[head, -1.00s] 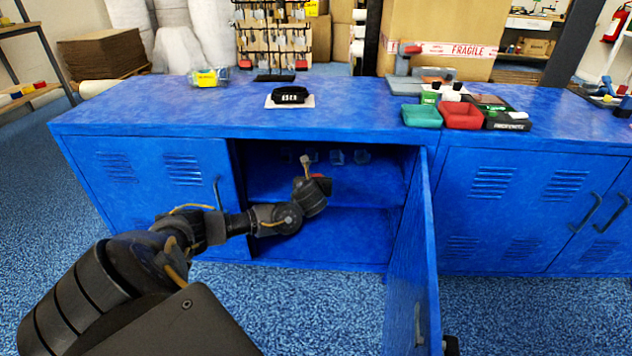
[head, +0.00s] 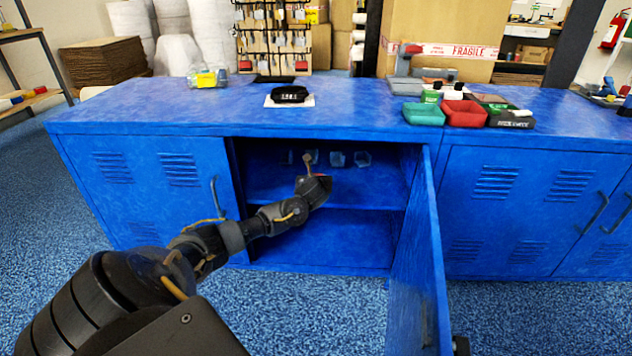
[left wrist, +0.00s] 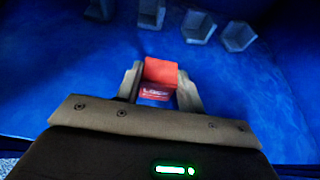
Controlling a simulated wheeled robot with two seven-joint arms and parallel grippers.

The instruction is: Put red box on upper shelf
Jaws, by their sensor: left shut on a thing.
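The red box (left wrist: 160,72) is between the two fingers of my left gripper (left wrist: 160,88) in the left wrist view, and the gripper is shut on it. In the head view only a small red part of the box (head: 320,174) shows past my left gripper (head: 310,172). The gripper and box are inside the open blue cabinet, over the upper shelf (head: 378,188). I cannot tell whether the box touches the shelf.
Several small grey holders (head: 337,159) stand in a row at the back of the upper shelf. The open door (head: 415,265) stands out on the right. The lower compartment (head: 330,240) looks empty. The cabinet top (head: 200,115) holds a black display and coloured trays (head: 464,112).

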